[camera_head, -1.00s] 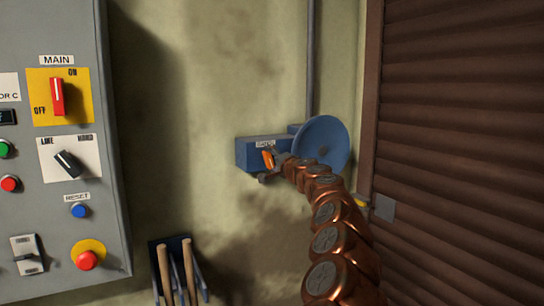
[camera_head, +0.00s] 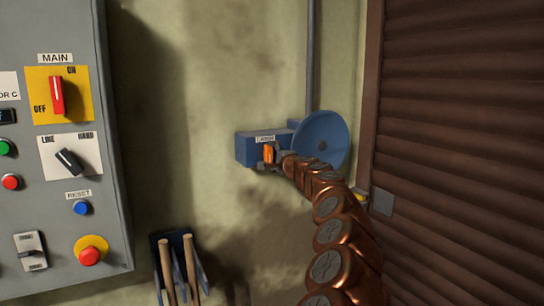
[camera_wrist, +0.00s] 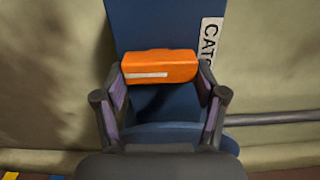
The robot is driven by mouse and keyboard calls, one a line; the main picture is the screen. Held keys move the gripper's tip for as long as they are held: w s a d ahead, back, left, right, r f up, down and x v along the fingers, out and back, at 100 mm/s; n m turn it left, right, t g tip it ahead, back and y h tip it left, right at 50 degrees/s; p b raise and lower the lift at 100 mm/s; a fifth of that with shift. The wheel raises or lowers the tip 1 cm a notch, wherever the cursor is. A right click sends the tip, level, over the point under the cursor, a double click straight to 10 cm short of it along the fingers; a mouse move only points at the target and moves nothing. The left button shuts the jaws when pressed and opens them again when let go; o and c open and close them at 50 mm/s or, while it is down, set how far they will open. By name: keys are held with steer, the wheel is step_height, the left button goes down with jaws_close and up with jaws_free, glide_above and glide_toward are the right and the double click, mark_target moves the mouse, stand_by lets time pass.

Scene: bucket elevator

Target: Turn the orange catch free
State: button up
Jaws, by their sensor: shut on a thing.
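The orange catch (camera_head: 268,153) is on the front of a blue box (camera_head: 246,152) on the wall, below a white label. In the wrist view the catch (camera_wrist: 160,66) lies across the picture, with a white line along it, between the two fingers of my gripper (camera_wrist: 161,82). The fingers are shut on its two ends. In the head view my gripper (camera_head: 277,156) is small and partly hidden by my arm, at the right side of the catch, which stands nearly upright there.
A blue disc (camera_head: 322,140) stands right beside the box. A grey pipe (camera_head: 310,60) runs up the wall. A grey control panel (camera_head: 112,200) is at the left and a brown slatted shutter (camera_head: 460,120) at the right. Wooden-handled tools hang in a rack (camera_head: 158,241) below.

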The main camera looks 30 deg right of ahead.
steer(key=o, duration=1.1)
steer(key=shift+o, duration=0.2)
steer(key=shift+s, duration=0.15)
steer(key=s+a, duration=0.1)
steer(key=s, duration=1)
steer(key=shift+s, duration=0.35)
